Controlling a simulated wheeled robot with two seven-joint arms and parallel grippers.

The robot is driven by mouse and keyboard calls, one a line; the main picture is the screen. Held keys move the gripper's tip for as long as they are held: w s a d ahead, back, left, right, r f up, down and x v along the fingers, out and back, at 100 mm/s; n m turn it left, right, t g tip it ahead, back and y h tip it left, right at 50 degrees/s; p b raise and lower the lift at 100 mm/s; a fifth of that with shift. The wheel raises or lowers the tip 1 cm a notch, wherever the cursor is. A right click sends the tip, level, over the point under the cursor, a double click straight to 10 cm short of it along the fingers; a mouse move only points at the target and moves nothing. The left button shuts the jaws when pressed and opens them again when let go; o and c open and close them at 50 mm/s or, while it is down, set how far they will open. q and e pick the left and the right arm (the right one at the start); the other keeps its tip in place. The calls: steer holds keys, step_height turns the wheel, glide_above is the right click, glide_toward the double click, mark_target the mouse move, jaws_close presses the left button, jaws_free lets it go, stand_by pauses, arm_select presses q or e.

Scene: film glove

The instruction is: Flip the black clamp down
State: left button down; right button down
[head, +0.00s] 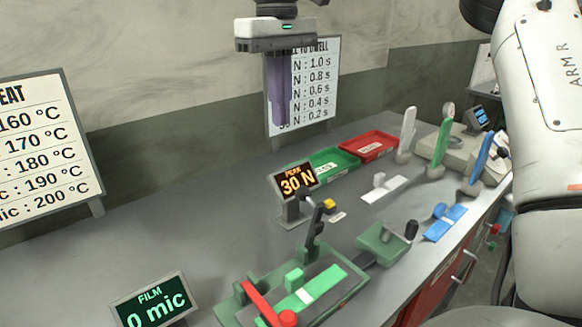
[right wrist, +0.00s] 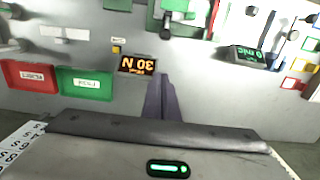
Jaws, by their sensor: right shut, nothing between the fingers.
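The black clamp (head: 316,228) stands upright at the back end of a green fixture (head: 345,293) on the bench. In the right wrist view the black clamp (right wrist: 166,24) is a small dark shape at the top, partly cut off with its fixture. My right gripper (head: 278,122) hangs at the top middle of the head view, fingers pointing down. It is shut and empty, above and behind the bench display, well apart from the clamp. Its purple-grey fingers (right wrist: 161,80) also show in the right wrist view. My left gripper is not in view.
A "30 N" display (head: 296,182) stands behind the clamp, with a small yellow block (head: 329,205) close by. A red lever (head: 262,302) is at the fixture's left. Green (head: 330,164) and red (head: 368,146) trays lie behind. The bench's left middle is clear.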

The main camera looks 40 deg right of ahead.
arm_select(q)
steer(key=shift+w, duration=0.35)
arm_select(e)
steer(key=s+f, duration=0.4)
steer(key=f, duration=0.7)
steer(key=shift+a, duration=0.2)
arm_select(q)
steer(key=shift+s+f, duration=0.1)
